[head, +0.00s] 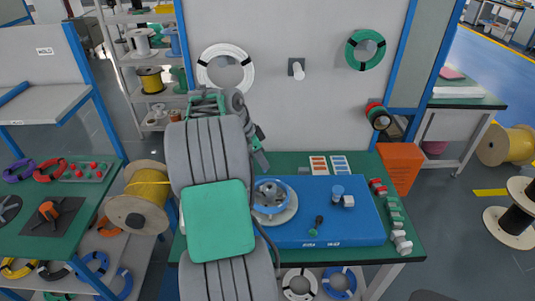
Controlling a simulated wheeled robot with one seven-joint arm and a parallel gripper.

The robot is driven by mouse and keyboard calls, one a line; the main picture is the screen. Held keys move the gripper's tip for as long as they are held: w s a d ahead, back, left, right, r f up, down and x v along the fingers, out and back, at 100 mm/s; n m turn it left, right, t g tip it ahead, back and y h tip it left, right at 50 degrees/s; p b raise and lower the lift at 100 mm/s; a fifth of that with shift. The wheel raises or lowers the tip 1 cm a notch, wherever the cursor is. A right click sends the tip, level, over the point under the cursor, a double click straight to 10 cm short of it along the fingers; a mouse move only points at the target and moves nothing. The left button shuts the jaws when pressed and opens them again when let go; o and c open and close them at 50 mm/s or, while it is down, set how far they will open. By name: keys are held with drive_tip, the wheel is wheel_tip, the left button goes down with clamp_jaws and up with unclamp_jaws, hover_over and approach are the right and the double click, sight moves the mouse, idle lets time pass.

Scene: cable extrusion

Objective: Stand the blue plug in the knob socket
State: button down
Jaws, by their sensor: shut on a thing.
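My arm rises in the middle of the head view, and my gripper (261,158) is at its far end, above the back left of the green table. It is small and seen partly from behind. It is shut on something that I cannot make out. A small blue upright piece (338,190) stands on the right part of the blue board (370,220); I cannot tell whether it is the plug or the knob socket. A small white block (348,201) is beside it. A dark and green knob-like piece (317,222) is nearer the front. My gripper is apart from these pieces.
A blue reel on a grey round base (273,200) is at the board's left, partly behind my arm. Several green and grey fittings (397,225) line the table's right side. An orange bin (401,165) is at the right. A grey panel (300,115) stands behind the table.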

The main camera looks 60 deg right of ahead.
drive_tip(key=shift+s+d+m, duration=0.4)
drive_tip(key=shift+s+d, duration=0.05)
drive_tip(key=shift+s, duration=0.3)
wheel_tip(320, 180, down, 6)
drive_tip(key=b, duration=0.4)
drive_tip(key=shift+s+b, duration=0.1)
drive_tip(key=shift+b, duration=0.2)
drive_tip(key=shift+a, duration=0.1)
drive_tip(key=shift+f, duration=0.1)
drive_tip(key=shift+f+b, duration=0.95)
drive_tip(key=shift+b, duration=0.05)
drive_tip(key=shift+f+b, duration=0.35)
